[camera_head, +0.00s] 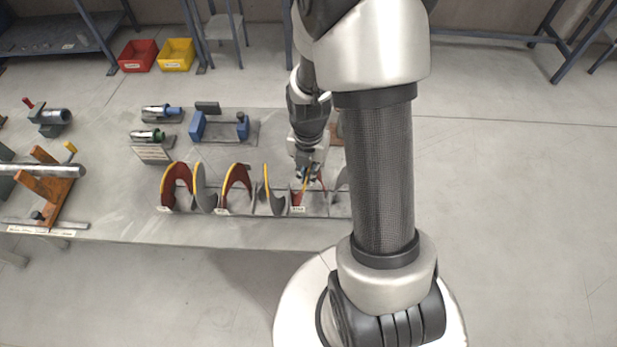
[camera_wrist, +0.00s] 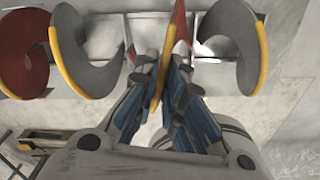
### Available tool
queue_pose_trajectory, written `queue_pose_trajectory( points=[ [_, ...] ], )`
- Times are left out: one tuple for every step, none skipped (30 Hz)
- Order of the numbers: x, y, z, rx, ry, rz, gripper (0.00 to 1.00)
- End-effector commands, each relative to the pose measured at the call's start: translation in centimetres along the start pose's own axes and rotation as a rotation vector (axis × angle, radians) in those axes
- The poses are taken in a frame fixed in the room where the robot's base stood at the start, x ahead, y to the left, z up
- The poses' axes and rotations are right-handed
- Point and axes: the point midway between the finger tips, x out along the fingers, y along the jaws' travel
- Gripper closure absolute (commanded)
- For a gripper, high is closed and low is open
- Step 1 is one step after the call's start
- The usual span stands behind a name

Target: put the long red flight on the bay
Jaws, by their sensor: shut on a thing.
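A red flight (camera_wrist: 180,28) with a yellow edge stands edge-on between the fingers of my gripper (camera_wrist: 166,75) in the wrist view. The jaws are shut on it. In the head view my gripper (camera_head: 310,172) is over the right part of the flight rack (camera_head: 245,212), and the held red flight (camera_head: 308,190) shows below it, partly hidden by the fingers. Whether it touches the rack is unclear. Two other red flights, one on the left (camera_head: 176,184) and one in the middle (camera_head: 236,178), stand in the rack. I cannot make out which place is the bay.
Grey flights (camera_head: 201,188) stand between the red ones, close on both sides of my gripper. Behind the rack is a blue fixture (camera_head: 218,127) on a plate. An orange stand (camera_head: 52,185) holds a metal shaft at left. Bare tabletop (camera_head: 110,190) lies between.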

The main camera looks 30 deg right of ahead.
Motion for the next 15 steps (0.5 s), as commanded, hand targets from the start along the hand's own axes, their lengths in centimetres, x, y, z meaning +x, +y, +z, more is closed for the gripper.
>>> queue_pose_trajectory(
  points=[
    [1.1, 0.0, 0.0, 0.0, 0.002, -0.001, 1.0],
    [1.6, 0.0, 0.0, 0.0, 0.002, -0.001, 1.0],
    [2.1, 0.0, -0.1, 0.0, 0.003, -0.002, 1.0],
    [2.4, 0.0, 0.0, 0.0, 0.002, -0.001, 1.0],
    [2.6, 0.0, 0.0, 0.0, 0.001, 0.0, 1.0],
    [2.7, 0.0, 0.0, 0.0, -0.001, 0.0, 1.0],
    [2.7, 0.0, 0.0, 0.0, -0.001, 0.001, 1.0],
    [2.7, 0.0, 0.1, 0.0, -0.001, 0.001, 1.0],
    [2.6, 0.0, 0.1, 0.0, -0.002, 0.001, 1.0],
    [2.6, 0.0, 0.1, 0.0, -0.002, 0.001, 1.0],
    [2.6, 0.0, 0.1, 0.0, -0.002, 0.001, 1.0],
    [2.6, 0.0, 0.1, 0.0, -0.002, 0.001, 1.0],
    [2.6, 0.0, 0.1, 0.0, -0.001, 0.001, 1.0],
    [2.7, 0.0, 0.1, 0.0, -0.001, 0.001, 1.0],
    [2.8, 0.0, 0.0, 0.0, -0.001, 0.001, 1.0]
  ],
)
